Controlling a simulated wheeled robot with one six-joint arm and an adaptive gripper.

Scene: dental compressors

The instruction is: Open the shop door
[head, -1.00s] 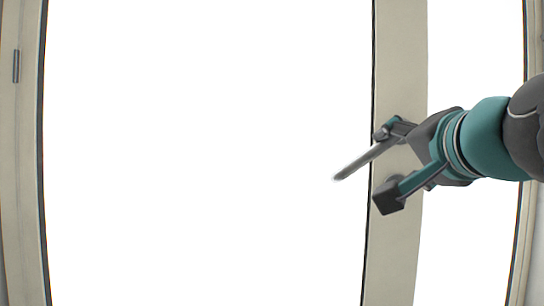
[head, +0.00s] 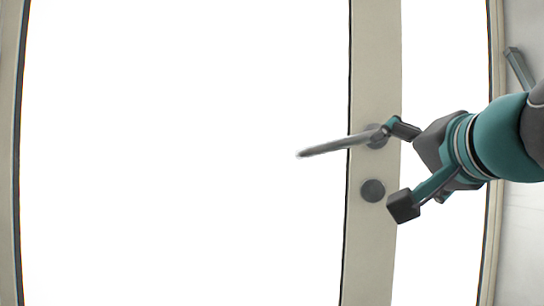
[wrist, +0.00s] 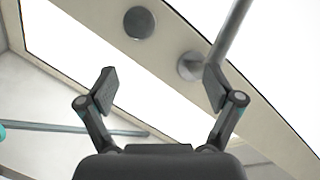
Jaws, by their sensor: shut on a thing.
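The shop door fills the head view: a large bright white pane in a beige frame (head: 372,260). Its grey lever handle (head: 335,147) points left from a round rose and tilts slightly down at its free end. A round dark disc (head: 373,190) sits below it. My gripper (head: 404,168) is at the right of the handle, fingers wide apart with nothing visible between them. In the wrist view the lever (wrist: 232,28) runs just beyond my right fingertip, which overlaps the rose's edge; I cannot tell whether they touch. The disc (wrist: 139,22) lies beyond the left finger.
A second bright pane (head: 445,60) stands right of the door's stile, with a beige post and a pale wall (head: 520,240) beyond. A grey bar (head: 520,68) is on that wall. A long bar (wrist: 70,128) crosses the lower left of the wrist view.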

